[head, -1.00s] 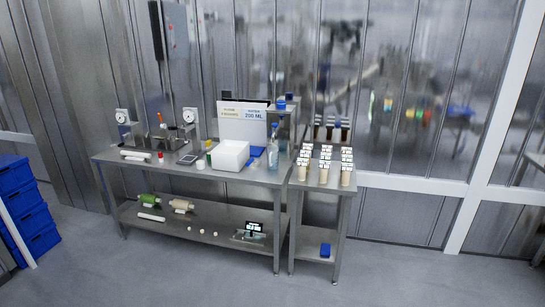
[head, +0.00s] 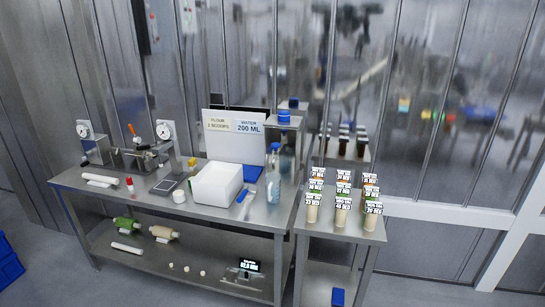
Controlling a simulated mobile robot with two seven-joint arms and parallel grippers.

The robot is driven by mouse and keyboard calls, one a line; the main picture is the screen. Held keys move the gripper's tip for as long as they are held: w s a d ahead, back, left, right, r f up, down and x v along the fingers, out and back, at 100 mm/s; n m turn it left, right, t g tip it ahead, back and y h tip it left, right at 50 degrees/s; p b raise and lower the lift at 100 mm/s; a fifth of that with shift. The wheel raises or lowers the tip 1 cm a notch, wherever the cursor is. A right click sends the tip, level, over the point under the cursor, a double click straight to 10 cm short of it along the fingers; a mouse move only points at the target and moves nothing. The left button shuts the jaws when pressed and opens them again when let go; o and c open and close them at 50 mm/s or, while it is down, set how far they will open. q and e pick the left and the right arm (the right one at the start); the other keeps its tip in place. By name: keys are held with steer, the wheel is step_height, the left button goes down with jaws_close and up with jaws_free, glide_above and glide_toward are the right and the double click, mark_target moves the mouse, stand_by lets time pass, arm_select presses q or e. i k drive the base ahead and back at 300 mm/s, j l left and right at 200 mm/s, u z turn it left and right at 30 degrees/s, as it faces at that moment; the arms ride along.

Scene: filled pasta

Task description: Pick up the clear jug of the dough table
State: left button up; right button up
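The dough table (head: 150,200) is a steel table with a lower shelf, at the left and middle of the head view. Near its right end stands a tall clear, bluish vessel with a blue top (head: 273,178). I cannot tell for sure which of the two is the clear jug. Both stand upright. Neither of my grippers is in view.
A white open box (head: 216,186) and a flour and water sign (head: 234,135) stand left of the vessels. A blue-handled tool (head: 243,197) lies close by. A side table (head: 340,228) with several labelled cups adjoins on the right.

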mark_target(272, 190)
steer(key=i, duration=2.2)
steer(key=i+z, duration=0.2)
steer(key=i, duration=0.2)
steer(key=i+j+z, duration=0.2)
steer(key=i, duration=0.25)
